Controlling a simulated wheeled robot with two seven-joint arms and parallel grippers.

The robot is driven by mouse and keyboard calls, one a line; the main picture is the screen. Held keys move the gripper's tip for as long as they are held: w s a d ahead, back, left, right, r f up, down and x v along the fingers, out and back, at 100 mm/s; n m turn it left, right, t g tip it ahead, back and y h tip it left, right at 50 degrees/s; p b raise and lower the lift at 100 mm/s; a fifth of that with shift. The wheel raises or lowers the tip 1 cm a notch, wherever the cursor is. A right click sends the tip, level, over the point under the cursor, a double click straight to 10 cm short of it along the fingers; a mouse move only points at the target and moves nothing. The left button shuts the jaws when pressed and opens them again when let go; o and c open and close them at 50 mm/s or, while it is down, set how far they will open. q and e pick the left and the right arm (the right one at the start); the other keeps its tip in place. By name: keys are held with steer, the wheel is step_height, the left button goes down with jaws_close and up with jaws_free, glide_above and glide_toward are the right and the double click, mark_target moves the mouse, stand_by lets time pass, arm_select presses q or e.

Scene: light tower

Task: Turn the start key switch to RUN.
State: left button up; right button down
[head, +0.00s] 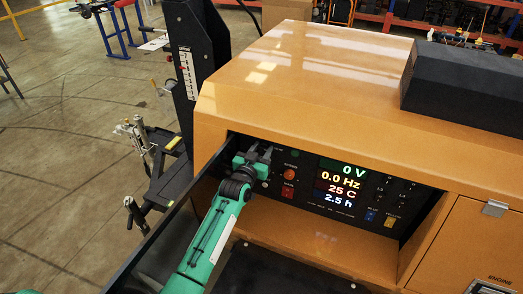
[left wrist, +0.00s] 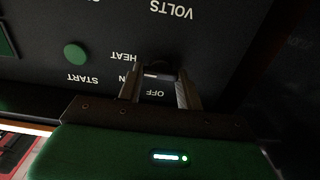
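The start key switch (left wrist: 158,72) is on the black control panel. It shows in the left wrist view as a small dark piece with a pale edge, between my fingertips. The upside-down labels HEAT, OFF and one half-covered label ending in N stand around it. My left gripper (left wrist: 159,84) is at the switch, one finger on each side. The fingers are apart, and I cannot tell whether they touch the key. In the head view my left gripper (head: 259,155) reaches the panel's left end and hides the switch. My right gripper is out of view.
The control panel (head: 300,208) sits in a recess of the orange housing (head: 300,60). It holds a lit display (head: 341,187), a red switch (head: 287,192) and an orange-red button (head: 290,174). In the left wrist view a green START button (left wrist: 75,54) is close by.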

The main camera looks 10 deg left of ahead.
arm_select(q)
steer(key=shift+c, duration=1.4)
steer(key=shift+n, duration=0.3)
steer(key=n, duration=0.2)
steer(key=shift+n, duration=0.3)
steer(key=n, duration=0.5)
steer(key=shift+a+b, duration=0.1)
steer(key=shift+b, duration=0.3)
steer(key=shift+n, duration=0.4)
